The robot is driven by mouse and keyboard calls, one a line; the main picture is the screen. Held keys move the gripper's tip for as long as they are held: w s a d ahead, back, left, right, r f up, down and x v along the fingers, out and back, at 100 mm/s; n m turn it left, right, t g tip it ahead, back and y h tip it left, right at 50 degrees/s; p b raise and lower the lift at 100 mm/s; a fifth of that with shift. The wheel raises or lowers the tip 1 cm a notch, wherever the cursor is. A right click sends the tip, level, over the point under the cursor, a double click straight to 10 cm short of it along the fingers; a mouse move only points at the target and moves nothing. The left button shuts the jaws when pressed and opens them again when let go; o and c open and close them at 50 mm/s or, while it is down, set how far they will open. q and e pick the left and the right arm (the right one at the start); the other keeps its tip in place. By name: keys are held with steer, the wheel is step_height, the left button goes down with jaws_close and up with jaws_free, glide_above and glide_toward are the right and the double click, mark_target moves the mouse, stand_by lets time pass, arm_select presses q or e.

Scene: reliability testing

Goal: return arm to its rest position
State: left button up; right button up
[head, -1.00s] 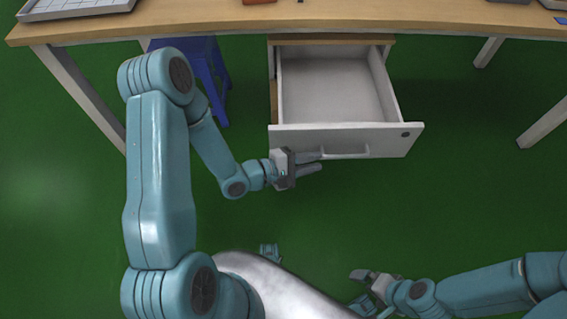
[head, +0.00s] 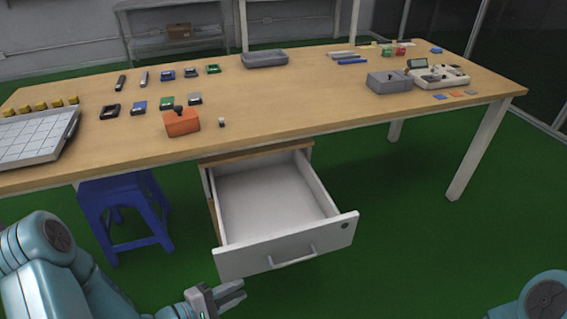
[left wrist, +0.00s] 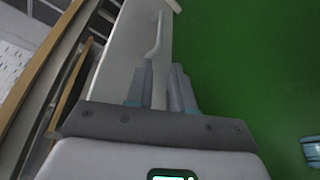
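My left arm (head: 45,270) comes in at the lower left of the head view. Its gripper (head: 242,288) is open and empty, with a narrow gap between the fingers. It is below and left of the handle (head: 292,258) of the white drawer (head: 235,262), and looks apart from it. The drawer is pulled out and empty. In the left wrist view the two fingers (left wrist: 162,70) point along the drawer front, with the handle (left wrist: 156,38) just ahead of them. Only a rounded part of my right arm (head: 545,300) shows at the lower right; its gripper is out of view.
The wooden table (head: 300,115) stands above the drawer, bearing an orange box (head: 181,122), a grey tray (head: 265,59), a white gridded tray (head: 35,138) and small devices. A blue stool (head: 125,205) stands left of the drawer. The green floor right of it is clear.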

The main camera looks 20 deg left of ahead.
arm_select(q)
steer(key=w+d+m+g+h, duration=0.1)
steer(key=d+m+g+h, duration=0.1)
steer(key=d, duration=0.7)
steer(key=d+f+m+g+y, duration=0.2)
steer(key=d+f+m+g, duration=0.15)
steer(key=f, duration=0.25)
steer(key=s+a+f+m+g+y, duration=0.3)
steer(key=s+f+m+g+y, duration=0.25)
steer(key=s+f+m, duration=0.4)
step_height(320, 180, up, 23)
steer(key=s+g+p, duration=0.1)
steer(key=p, duration=2)
steer(key=shift+s+p, duration=0.35)
